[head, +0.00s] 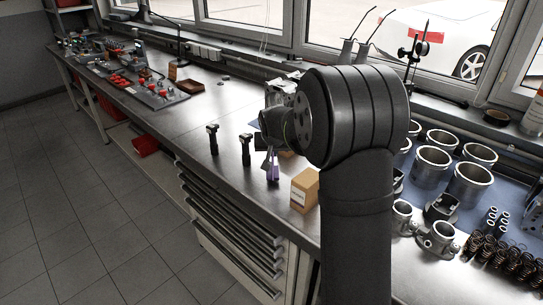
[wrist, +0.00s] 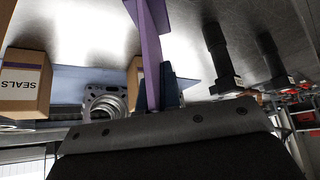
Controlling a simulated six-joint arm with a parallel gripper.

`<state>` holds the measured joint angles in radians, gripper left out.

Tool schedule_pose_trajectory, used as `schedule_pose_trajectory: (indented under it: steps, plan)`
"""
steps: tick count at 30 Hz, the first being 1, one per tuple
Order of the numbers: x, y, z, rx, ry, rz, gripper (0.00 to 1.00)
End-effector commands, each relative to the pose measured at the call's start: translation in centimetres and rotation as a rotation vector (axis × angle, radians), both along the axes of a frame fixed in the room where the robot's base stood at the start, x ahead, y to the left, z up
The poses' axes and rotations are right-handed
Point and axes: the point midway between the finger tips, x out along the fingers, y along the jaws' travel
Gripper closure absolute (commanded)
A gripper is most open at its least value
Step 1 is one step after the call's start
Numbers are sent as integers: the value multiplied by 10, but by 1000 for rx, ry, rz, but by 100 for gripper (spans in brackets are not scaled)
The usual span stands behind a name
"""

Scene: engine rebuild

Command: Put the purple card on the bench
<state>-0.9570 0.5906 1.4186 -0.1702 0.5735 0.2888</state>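The purple card (head: 274,172) is seen nearly edge-on near the front edge of the bench (head: 225,115). In the wrist view the card (wrist: 152,50) is a narrow purple strip between the dark fingers of my gripper (wrist: 160,88), running out past their tips. My gripper (head: 270,160) is shut on the card and holds it upright above the bench top. In the head view my arm hides part of the gripper. Whether the card's lower end touches the bench cannot be told.
Two black upright tools (head: 213,139) (head: 246,150) stand left of the gripper. A cardboard box (head: 304,189) stands right of it, labelled SEALS in the wrist view (wrist: 22,82). Metal cylinders (head: 432,166) and coil springs (head: 500,258) lie farther right.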

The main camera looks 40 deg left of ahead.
Motion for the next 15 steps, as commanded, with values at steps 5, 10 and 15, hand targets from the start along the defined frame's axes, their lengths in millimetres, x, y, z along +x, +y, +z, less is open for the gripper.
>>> schedule_pose_trajectory:
  steps: [5, 10, 15]
  plan:
    - [0, 0, -17, 0, 0, 1, 100]
    - [0, 0, -17, 1, -2, 1, 100]
    - [0, 0, -20, 0, -1, 1, 100]
